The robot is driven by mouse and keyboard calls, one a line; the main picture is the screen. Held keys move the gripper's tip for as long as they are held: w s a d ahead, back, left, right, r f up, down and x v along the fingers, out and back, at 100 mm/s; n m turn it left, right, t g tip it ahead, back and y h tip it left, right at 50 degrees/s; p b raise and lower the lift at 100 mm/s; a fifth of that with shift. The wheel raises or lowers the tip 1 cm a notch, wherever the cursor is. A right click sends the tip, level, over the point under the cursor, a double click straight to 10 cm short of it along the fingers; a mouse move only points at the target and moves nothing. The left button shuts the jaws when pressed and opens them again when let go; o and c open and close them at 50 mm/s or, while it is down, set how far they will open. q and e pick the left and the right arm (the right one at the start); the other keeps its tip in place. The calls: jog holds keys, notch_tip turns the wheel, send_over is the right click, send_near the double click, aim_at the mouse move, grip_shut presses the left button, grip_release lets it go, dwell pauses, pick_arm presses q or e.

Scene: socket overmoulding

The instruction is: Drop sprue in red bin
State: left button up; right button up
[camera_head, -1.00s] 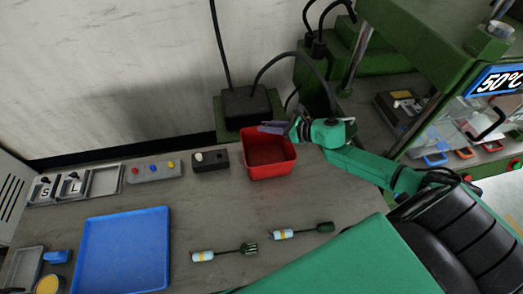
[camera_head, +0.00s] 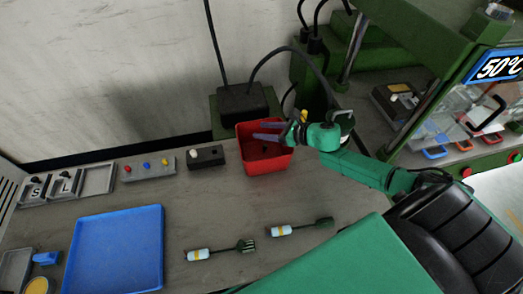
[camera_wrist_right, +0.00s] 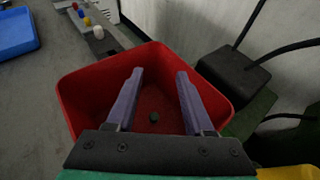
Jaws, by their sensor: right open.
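The red bin (camera_head: 253,165) stands on the bench below the black box. My right gripper (camera_head: 262,131) is over the bin's opening with its two purple fingers spread apart and nothing between them. In the right wrist view the open fingers (camera_wrist_right: 160,74) point across the red bin (camera_wrist_right: 82,88). A small dark piece, likely the sprue (camera_wrist_right: 153,117), lies on the bin floor, apart from the fingers. My left gripper is not in view.
A black box with cables (camera_head: 243,102) stands behind the bin. A control box with a white knob (camera_head: 206,157) is left of it. The green press (camera_head: 440,55) rises at right.

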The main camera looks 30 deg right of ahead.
jog(key=v, duration=1.4)
jog(key=shift+s+p, duration=0.3)
jog(key=shift+p, duration=0.1)
jog(key=shift+d, duration=0.2)
